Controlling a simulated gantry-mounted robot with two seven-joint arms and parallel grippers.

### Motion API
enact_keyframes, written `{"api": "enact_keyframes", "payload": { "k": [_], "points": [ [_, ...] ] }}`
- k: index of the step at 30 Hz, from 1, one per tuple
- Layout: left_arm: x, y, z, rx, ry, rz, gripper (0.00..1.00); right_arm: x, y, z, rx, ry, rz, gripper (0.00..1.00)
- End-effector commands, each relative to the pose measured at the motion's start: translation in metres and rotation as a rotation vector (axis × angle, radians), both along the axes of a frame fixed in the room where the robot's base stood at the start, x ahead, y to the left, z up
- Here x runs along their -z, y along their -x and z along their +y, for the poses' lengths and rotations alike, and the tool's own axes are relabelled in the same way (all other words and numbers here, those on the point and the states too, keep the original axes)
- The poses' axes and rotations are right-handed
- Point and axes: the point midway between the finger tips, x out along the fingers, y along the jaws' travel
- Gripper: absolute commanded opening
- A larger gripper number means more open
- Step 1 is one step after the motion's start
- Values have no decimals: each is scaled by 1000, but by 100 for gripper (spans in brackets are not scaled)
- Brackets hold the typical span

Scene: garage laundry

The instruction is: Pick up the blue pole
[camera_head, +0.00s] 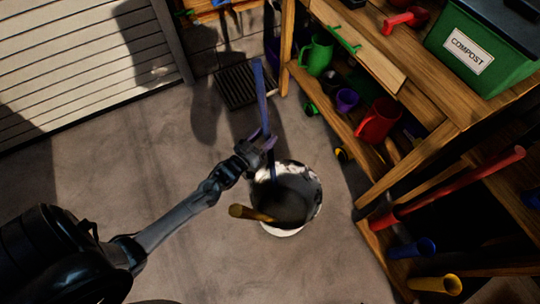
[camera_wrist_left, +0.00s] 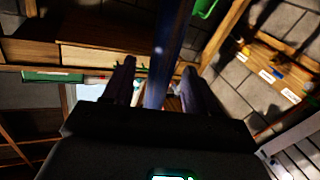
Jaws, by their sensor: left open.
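The blue pole (camera_head: 261,95) stands nearly upright, leaning slightly, with its lower end inside a round metal bucket (camera_head: 315,181) on the floor. My left gripper (camera_head: 265,139) is at the pole's middle stretch, just above the bucket's far rim. In the left wrist view, the pole (camera_wrist_left: 169,38) runs between the two fingers of the open left gripper (camera_wrist_left: 158,68). Dark gaps show on both sides, but I cannot tell whether either finger touches it. The pole's lower end is in shadow. My right gripper is not in view.
A yellow pole (camera_head: 247,213) also leans out of the bucket. A dark floor grate (camera_head: 236,88) lies behind. The floor at left is clear.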

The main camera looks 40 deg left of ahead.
Motion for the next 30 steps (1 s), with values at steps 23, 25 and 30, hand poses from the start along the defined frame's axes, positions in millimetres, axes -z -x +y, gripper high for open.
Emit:
{"api": "enact_keyframes", "payload": {
  "k": [23, 25, 30],
  "points": [
    [0, -18, 1, -1, 0, 0, 8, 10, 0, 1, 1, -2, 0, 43],
    [0, -18, 1, -1, 0, 0, 0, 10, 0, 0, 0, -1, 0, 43],
    [0, -18, 1, -1, 0, 0, 0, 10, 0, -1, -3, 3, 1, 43]
  ]
}}
